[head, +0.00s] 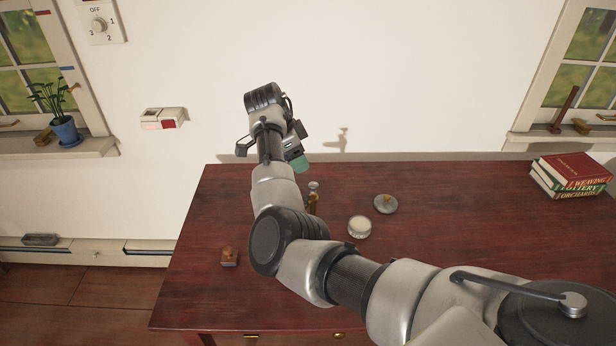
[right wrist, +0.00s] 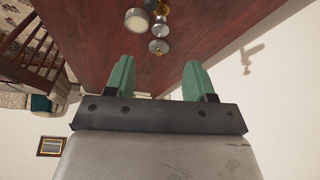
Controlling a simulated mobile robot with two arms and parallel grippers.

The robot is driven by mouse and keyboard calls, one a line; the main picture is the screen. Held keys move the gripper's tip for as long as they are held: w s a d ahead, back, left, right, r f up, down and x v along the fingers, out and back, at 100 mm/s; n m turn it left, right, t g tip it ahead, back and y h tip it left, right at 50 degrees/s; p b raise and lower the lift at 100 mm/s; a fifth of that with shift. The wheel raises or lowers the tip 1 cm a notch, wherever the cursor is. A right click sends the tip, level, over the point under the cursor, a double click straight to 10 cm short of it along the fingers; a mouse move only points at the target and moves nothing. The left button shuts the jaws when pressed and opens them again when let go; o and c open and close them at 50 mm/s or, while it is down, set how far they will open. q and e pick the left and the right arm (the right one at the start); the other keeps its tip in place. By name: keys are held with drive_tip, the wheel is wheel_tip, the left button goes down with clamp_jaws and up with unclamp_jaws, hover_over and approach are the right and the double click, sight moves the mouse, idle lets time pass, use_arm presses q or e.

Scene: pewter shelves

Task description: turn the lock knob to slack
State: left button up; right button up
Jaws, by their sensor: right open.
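I cannot make out a knob marked as a lock or a slack mark. A round dial (head: 99,26) on a white wall plate at the upper left carries OFF, 1, 2 and 3. A small knob (head: 96,254) sits on the low wall strip at the left. My right gripper (head: 301,163) is above the back of the table, near the wall and far from both. In the right wrist view its two green fingers (right wrist: 158,80) stand apart with nothing between them. My left gripper is not in view.
The dark red table (head: 420,220) carries a brass bottle-like item (head: 313,200), a white-topped tin (head: 359,227), a grey lid (head: 385,204), a small brown block (head: 229,257) and stacked books (head: 570,176). A white wall box (head: 163,118) and a potted plant (head: 65,130) are at the left.

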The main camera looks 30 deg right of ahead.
sight(313, 184)
drive_tip(key=p+x, duration=0.1)
drive_tip(key=x, duration=0.6)
drive_tip(key=shift+d+f, duration=0.15)
drive_tip(key=shift+f, duration=0.15)
drive_tip(key=shift+s+d+f, duration=0.1)
drive_tip(key=shift+d+f, duration=0.15)
drive_tip(key=shift+f, duration=0.4)
drive_tip(key=c, duration=0.9)
